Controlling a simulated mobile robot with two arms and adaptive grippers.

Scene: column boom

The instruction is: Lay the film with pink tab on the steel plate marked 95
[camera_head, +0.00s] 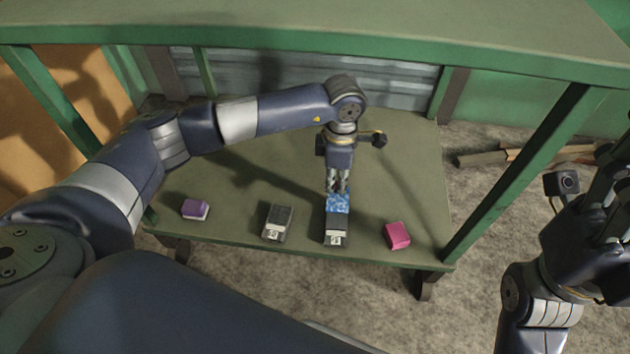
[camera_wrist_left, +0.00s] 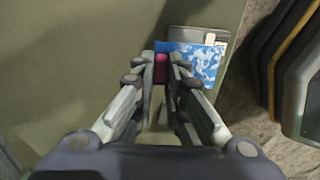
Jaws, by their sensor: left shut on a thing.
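My left gripper (camera_head: 338,188) is shut on the pink tab (camera_wrist_left: 160,68) of a blue-and-white patterned film (camera_head: 338,203). The film also shows in the left wrist view (camera_wrist_left: 206,62), to the right of the fingertips. It overlaps the far part of a dark steel plate (camera_head: 336,223) in the head view; I cannot tell whether it touches it. This plate also shows in the wrist view (camera_wrist_left: 190,34). A second dark plate (camera_head: 279,220) lies to its left. Both have pale labels whose numbers are too small to read surely. My right gripper (camera_head: 608,180) is at the right edge, partly cut off.
A purple block (camera_head: 195,209) lies at the left on the green table (camera_head: 400,170), and a pink block (camera_head: 398,235) lies right of the plates. A green shelf (camera_head: 300,42) and its posts frame the table. Wooden boards (camera_head: 520,155) lie on the floor at right.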

